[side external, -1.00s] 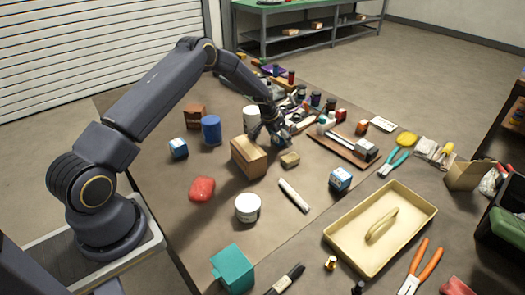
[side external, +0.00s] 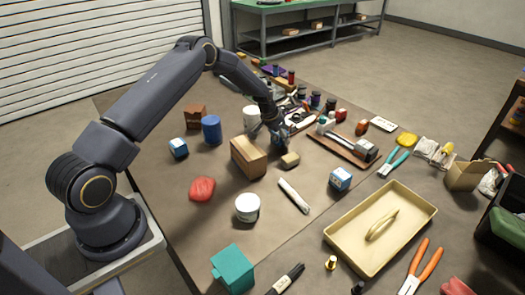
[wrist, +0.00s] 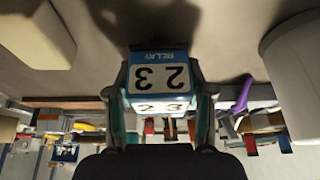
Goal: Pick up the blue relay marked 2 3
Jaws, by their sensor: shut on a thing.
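The blue and white relay (wrist: 158,72) marked 2 3 fills the centre of the wrist view, its lettering upside down there. My gripper (wrist: 160,95) is shut on it, with one finger against each side. In the side view my gripper (side external: 276,140) is low over the table behind the cardboard box, and I cannot make out the relay there. I cannot tell whether the relay touches the table. Two other blue and white blocks stand apart, one at the left (side external: 178,148) and one at the right (side external: 340,179); their marks are too small to read.
Close to my gripper are the cardboard box (side external: 248,158), a small tan block (side external: 290,160) and a white cylinder (side external: 251,117). A wooden board (side external: 345,149) with items lies to the right. A yellow tray (side external: 343,240) is at the front right. Tools and small parts crowd the table's far side.

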